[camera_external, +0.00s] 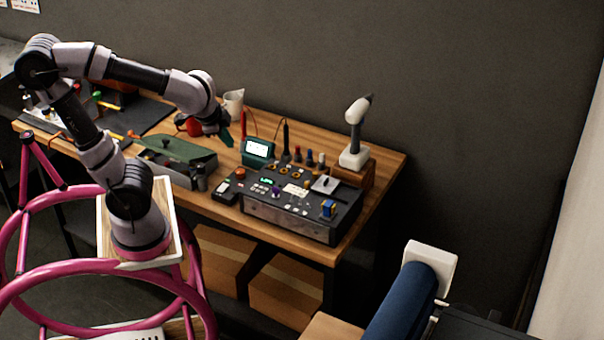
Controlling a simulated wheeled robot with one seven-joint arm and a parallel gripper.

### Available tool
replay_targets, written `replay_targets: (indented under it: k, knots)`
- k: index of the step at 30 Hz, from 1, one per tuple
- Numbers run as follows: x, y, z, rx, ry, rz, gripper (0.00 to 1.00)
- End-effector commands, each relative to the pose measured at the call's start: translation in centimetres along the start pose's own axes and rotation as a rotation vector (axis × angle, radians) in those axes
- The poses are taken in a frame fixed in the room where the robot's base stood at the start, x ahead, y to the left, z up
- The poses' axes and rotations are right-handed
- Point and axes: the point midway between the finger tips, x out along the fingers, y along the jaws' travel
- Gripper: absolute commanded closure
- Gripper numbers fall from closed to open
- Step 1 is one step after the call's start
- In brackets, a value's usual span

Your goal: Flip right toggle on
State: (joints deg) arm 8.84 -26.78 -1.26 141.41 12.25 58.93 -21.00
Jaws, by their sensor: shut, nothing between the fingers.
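A dark control panel box (262,212) stands on the wooden bench, with a green lit display (267,181), knobs, buttons and several small switches on its sloped top. Small pale toggles (297,202) seem to be near the front middle of the panel; they are too small to tell which is the right one or how it is set. My gripper (226,136) is above the bench, behind and to the left of the panel, apart from it. It is shut and empty, pointing down. The fingertips are small and dark here.
A green-lidded grey case (180,160) lies left of the panel. A green meter (258,149) stands behind it, with probes and several coloured plugs. A white tool on a wooden block (355,140) stands at the back right. A white jug (234,102) is near my gripper.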

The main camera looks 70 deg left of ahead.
Motion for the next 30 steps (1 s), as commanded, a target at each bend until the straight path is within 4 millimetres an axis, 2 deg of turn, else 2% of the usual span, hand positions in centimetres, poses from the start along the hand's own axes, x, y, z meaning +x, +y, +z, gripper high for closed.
replay_targets:
  k: [1, 6, 14, 20, 24, 30]
  knots:
    - [1.1, 0.6, -0.6, 0.026, -0.043, -0.017, 1.0]
    - [4.0, 2.0, -2.2, 0.079, -0.146, -0.11, 1.0]
    - [8.2, 5.1, -5.5, 0.179, -0.211, -0.295, 1.0]
    - [11.2, 8.7, -8.2, 0.269, -0.179, -0.443, 1.0]
    - [13.3, 11.8, -10.0, 0.33, -0.12, -0.528, 1.0]
    - [15.3, 15.5, -11.5, 0.388, -0.033, -0.598, 1.0]
